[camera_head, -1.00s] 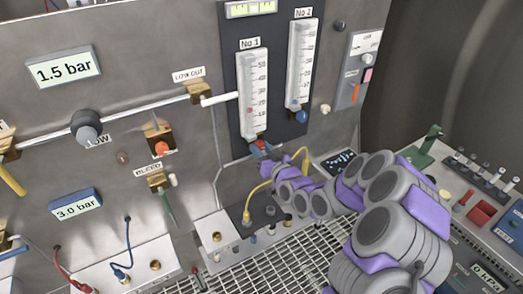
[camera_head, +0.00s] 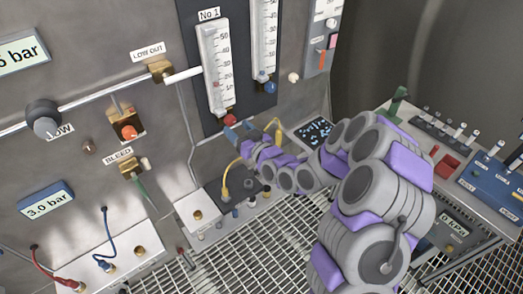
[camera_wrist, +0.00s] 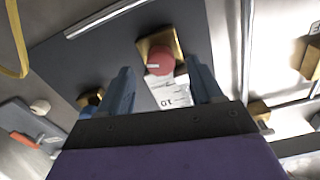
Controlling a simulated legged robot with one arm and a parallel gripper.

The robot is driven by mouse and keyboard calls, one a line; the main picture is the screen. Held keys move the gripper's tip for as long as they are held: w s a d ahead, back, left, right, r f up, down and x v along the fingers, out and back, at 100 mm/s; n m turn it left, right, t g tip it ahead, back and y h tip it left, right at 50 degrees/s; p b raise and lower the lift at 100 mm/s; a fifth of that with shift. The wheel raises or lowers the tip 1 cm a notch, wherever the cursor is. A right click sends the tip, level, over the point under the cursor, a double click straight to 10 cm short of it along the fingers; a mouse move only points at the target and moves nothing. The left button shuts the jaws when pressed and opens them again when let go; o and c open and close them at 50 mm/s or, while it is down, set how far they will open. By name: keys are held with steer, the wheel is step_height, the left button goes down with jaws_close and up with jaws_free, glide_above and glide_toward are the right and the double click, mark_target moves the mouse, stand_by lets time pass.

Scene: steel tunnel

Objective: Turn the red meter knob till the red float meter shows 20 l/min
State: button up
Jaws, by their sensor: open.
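The red meter knob (camera_wrist: 160,61) sits on a brass block in the wrist view, its white mark pointing left. The knob also shows below the No 1 meter (camera_head: 216,68) in the head view. The meter's small red float (camera_head: 215,84) appears between the 10 and 20 marks; its exact reading is too small to tell. My gripper (camera_wrist: 160,70) is open, its two blue fingers on either side of the knob's line in the wrist view. In the head view my gripper (camera_head: 240,130) is just below and right of the knob, apparently not touching it.
The No 2 meter with its blue knob (camera_head: 262,84) stands right of No 1. A yellow hose (camera_head: 225,178) runs by my gripper. An orange-red valve knob (camera_head: 129,132) is on the wall at left. A console (camera_head: 485,175) stands at right.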

steer(key=p+v, duration=1.3)
steer(key=shift+d, duration=0.2)
stand_by(0.4)
steer(key=shift+s+f, duration=0.1)
steer(key=shift+s, duration=0.05)
stand_by(0.4)
